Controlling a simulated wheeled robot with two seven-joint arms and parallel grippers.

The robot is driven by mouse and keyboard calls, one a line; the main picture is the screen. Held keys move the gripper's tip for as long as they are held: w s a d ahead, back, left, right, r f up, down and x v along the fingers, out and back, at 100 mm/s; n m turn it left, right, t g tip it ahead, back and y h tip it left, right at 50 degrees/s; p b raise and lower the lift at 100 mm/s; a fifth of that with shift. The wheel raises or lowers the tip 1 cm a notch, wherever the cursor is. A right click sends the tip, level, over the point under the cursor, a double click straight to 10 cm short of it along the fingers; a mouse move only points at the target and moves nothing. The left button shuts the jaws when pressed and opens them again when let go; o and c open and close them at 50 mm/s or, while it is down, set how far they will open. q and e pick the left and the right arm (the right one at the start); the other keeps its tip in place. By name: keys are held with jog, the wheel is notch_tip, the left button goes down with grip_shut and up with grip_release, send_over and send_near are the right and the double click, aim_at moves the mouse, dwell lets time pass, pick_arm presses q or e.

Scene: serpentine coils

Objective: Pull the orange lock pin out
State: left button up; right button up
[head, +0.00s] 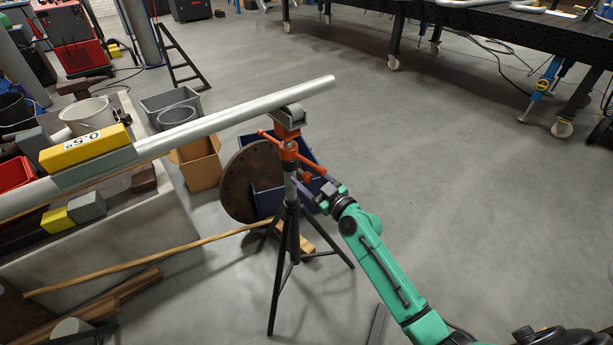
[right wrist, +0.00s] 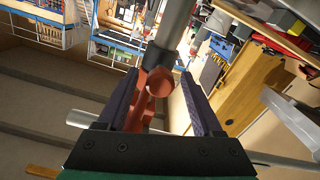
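The orange lock pin (head: 306,177) shows as a small round orange end low on the orange collar of a black tripod stand (head: 291,215). In the right wrist view an orange round end (right wrist: 159,82), apparently the pin, faces the camera between my fingers, in front of the grey post. My right gripper (head: 322,190) is just right of the stand, close to the pin. In the right wrist view its two dark fingers (right wrist: 160,95) are apart, with gaps on both sides of the orange end. My left gripper is not in view.
A long grey pipe (head: 235,118) rests on the stand's roller head (head: 290,117). An orange T-handle (head: 282,146) sits just above the pin. A yellow level (head: 85,147) lies on the pipe. A brown disc (head: 240,185) and blue bin stand behind.

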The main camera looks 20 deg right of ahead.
jog(key=b+v, duration=0.2)
jog(key=v, duration=1.2)
jog(key=shift+s, duration=0.25)
